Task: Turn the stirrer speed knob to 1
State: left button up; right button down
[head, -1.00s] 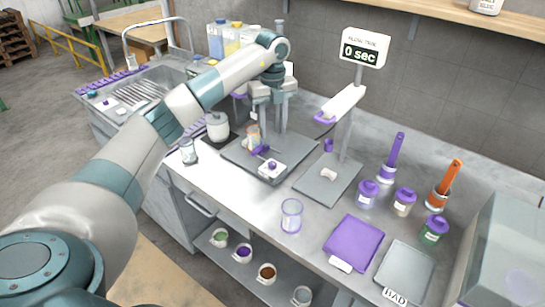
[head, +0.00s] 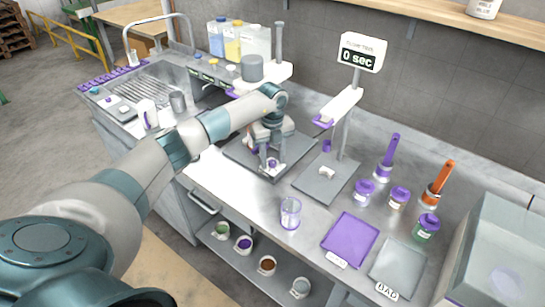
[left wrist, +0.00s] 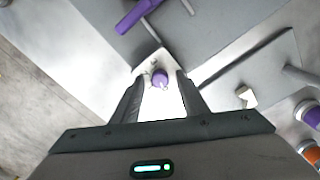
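The stirrer (head: 253,70) stands on a grey base plate on the steel bench, with a grey motor head on a pole. Its purple speed knob (left wrist: 160,77) sits on a small white control box (left wrist: 146,66) at the plate's front; the knob also shows in the head view (head: 271,163). Any scale marks are too small to read. My left gripper (left wrist: 160,75) points down over the box, fingers apart, one on each side of the knob, with gaps visible. In the head view my left gripper (head: 268,151) hides part of the plate. My right gripper is not in view.
A timer stand with a "0 sec" display (head: 362,52) and grey plate (head: 326,187) is to the right. A sink (head: 150,85) is left.

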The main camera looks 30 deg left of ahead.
pick_arm(q)
grip_shut()
